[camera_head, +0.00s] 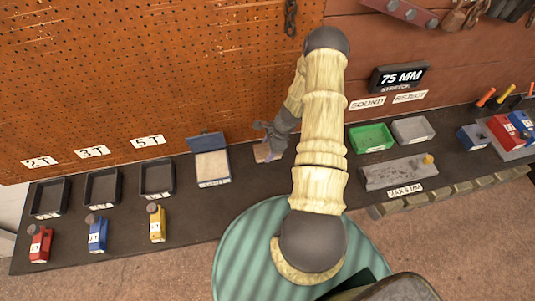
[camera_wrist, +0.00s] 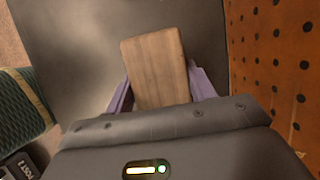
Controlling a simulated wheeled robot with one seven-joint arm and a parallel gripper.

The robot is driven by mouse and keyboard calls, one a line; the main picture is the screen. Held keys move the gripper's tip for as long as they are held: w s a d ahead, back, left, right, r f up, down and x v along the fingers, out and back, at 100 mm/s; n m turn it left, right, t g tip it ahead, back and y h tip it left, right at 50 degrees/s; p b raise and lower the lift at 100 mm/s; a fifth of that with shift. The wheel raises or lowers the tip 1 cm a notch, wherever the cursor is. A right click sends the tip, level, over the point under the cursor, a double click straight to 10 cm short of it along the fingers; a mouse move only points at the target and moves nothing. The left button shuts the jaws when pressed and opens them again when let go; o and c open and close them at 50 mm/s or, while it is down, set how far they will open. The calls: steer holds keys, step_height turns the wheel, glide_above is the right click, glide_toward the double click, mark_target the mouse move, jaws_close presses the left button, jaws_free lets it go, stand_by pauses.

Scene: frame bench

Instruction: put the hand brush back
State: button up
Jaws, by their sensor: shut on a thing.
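The hand brush shows in the wrist view as a flat wooden block (camera_wrist: 155,65), wide side toward the camera. Its bristles are hidden. My gripper (camera_wrist: 160,88) is shut on it, with a purple finger at each side. In the head view my gripper (camera_head: 266,152) is low over the dark bench, close to the pegboard, and a tan piece of the brush (camera_head: 262,155) shows at its fingers. I cannot tell whether the brush touches the bench. A pale labelled tray with a raised blue back (camera_head: 211,165) stands just left of my gripper; its label is not legible.
Several black trays (camera_head: 157,179) and red, blue and yellow canisters stand at the left of the bench (camera_head: 185,222). Right of my arm are a green tray (camera_head: 371,138), a grey tray (camera_head: 413,130) and a grey slab (camera_head: 390,173). The orange pegboard (camera_head: 130,80) rises behind.

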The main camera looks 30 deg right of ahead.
steer(key=shift+f, duration=0.1)
steer(key=shift+f+p, duration=0.7)
steer(key=shift+f, duration=1.35)
steer(key=shift+f, duration=0.1)
steer(key=o, duration=1)
steer(key=shift+c, duration=0.2)
